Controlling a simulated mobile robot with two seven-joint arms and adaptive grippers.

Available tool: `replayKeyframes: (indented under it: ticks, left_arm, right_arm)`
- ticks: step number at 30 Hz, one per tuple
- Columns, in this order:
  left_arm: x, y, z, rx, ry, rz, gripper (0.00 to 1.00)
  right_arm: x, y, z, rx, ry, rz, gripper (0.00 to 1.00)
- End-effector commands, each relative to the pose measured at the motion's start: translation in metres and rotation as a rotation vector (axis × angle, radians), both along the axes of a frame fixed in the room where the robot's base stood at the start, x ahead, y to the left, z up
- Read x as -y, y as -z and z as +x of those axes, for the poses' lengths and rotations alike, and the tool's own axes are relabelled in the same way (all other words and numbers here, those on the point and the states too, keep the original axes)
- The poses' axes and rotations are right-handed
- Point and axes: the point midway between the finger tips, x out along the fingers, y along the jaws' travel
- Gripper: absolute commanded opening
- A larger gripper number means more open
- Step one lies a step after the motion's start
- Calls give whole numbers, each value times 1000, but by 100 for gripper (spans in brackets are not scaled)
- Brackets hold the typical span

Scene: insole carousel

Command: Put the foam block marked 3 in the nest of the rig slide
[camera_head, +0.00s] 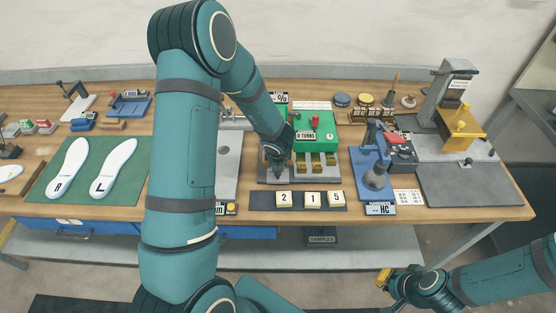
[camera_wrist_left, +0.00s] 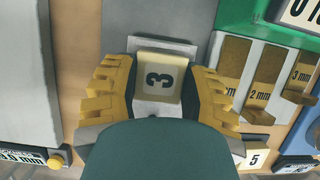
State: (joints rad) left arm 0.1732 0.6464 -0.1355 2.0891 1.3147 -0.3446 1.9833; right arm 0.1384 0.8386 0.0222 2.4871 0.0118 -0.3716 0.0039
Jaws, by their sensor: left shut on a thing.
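The pale foam block marked 3 (camera_wrist_left: 160,78) sits between the yellow fingers of my left gripper (camera_wrist_left: 160,92) in the left wrist view. The gripper is shut on it. A light grey metal piece (camera_wrist_left: 158,107) shows around and below the block, at the end of a grey strip (camera_wrist_left: 155,20); I cannot tell whether the block is seated or just above it. In the head view my left gripper (camera_head: 277,168) is at the left front of the green rig (camera_head: 312,118), and the block is hidden there. My right gripper (camera_head: 383,280) is low, in front of the table; its opening is unclear.
Foam blocks 2, 1 and 5 lie on a dark strip (camera_head: 340,207) at the table front. Brass step gauges (camera_wrist_left: 233,65) stand close right of my left gripper. A grey plate (camera_head: 228,160) lies to the left. A blue hardness tester (camera_head: 372,178) stands right.

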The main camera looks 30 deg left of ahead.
Motion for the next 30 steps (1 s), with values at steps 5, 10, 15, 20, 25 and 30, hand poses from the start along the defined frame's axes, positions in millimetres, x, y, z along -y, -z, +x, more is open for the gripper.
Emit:
replayKeyframes:
  ticks: [5, 10, 15, 20, 25, 30]
  left_arm:
    - [0, 1, 0, 0, 0, 0, 79]
    - [0, 1, 0, 0, 0, 0, 79]
    - [0, -1, 0, 1, 0, 1, 79]
    - [3, -17, -5, 3, -1, 0, 79]
    - [10, -47, -15, 5, -1, -1, 79]
    - [16, -77, -26, 6, -1, 0, 79]
  right_arm:
    - [0, 1, 0, 0, 0, 0, 0]
    - [0, 1, 0, 0, 0, 0, 0]
    - [0, 1, 0, 0, 0, 0, 0]
    - [0, 1, 0, 0, 0, 0, 0]
    - [0, 1, 0, 0, 0, 0, 0]
    - [0, 1, 0, 0, 0, 0, 0]
